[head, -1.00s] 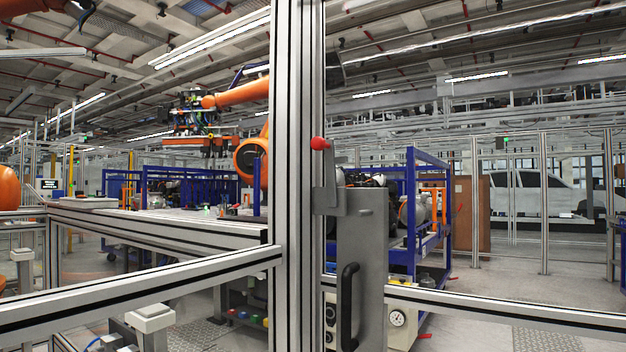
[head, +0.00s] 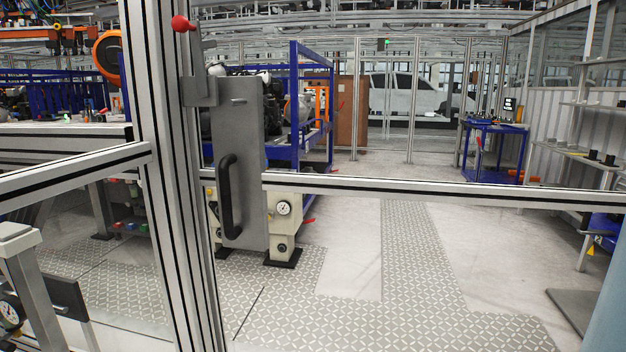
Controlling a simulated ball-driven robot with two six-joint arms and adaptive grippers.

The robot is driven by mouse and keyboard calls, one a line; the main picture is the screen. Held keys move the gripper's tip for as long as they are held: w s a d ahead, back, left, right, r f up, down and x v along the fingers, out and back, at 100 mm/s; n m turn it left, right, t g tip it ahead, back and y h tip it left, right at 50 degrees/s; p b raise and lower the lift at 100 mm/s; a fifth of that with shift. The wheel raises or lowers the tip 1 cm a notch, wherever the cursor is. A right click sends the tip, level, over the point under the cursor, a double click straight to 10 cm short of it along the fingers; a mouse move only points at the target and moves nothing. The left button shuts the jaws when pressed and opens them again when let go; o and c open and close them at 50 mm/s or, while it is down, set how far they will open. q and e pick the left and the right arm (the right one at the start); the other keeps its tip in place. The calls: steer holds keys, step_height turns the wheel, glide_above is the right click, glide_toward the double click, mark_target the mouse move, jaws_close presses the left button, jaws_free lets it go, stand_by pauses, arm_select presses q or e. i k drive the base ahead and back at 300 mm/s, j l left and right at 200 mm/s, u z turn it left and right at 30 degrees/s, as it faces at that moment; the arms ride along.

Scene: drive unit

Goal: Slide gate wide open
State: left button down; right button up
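The gate shows as a frame of aluminium profiles, with a horizontal rail (head: 420,188) running to the right across the view. A grey latch plate (head: 237,150) with a black vertical handle (head: 229,195) sits beside the upright post (head: 172,180), to its right. A red knob (head: 182,24) is at the top of the latch bracket. I cannot tell from this view whether the gate is latched. Neither of my grippers is in view.
Behind the rail stand a blue rack (head: 312,105) and a machine base with a gauge (head: 283,208). A blue cart (head: 495,150) and shelves (head: 590,150) are at the right. The patterned floor (head: 410,265) beyond the rail looks clear.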

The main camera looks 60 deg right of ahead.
mark_target(240, 175)
steer(key=z, duration=2.45)
steer(key=i+j, duration=0.45)
